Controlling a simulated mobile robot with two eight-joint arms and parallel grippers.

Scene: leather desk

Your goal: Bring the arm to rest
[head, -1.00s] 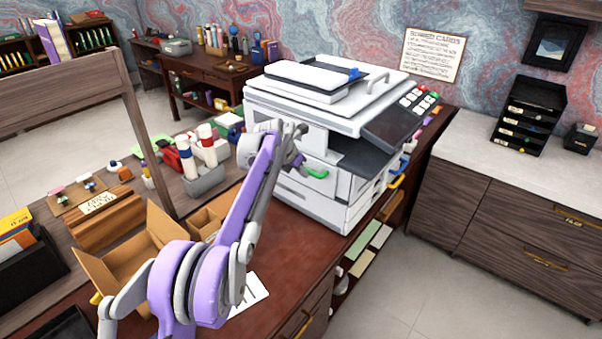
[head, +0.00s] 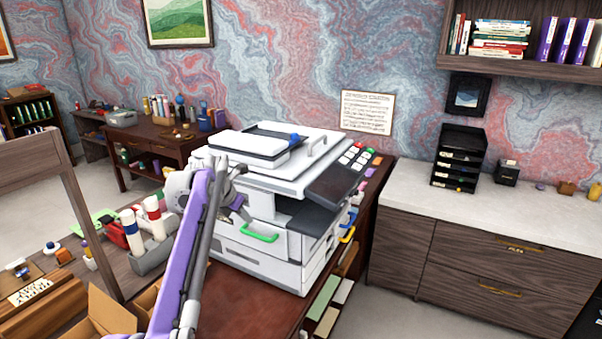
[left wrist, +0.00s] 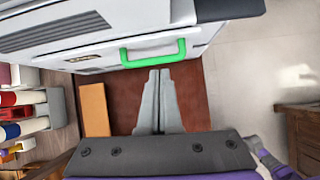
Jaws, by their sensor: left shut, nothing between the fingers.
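My left arm, purple and grey, rises from the bottom left of the head view. Its gripper (head: 240,207) is in front of the white copier (head: 262,262), near the green drawer handle (head: 259,234). In the left wrist view the two grey fingers (left wrist: 160,75) lie together, shut and empty. Their tips are just below the green handle (left wrist: 153,52) in that picture, and I cannot tell whether they touch the copier. My right gripper is in neither view.
The dark red desk top (head: 240,305) holds the copier. Open cardboard boxes (head: 105,312) and a grey holder (head: 152,256) with red, white and blue bottles stand at the left. A pale counter (head: 470,205) with a black tray stack (head: 459,157) is at the right.

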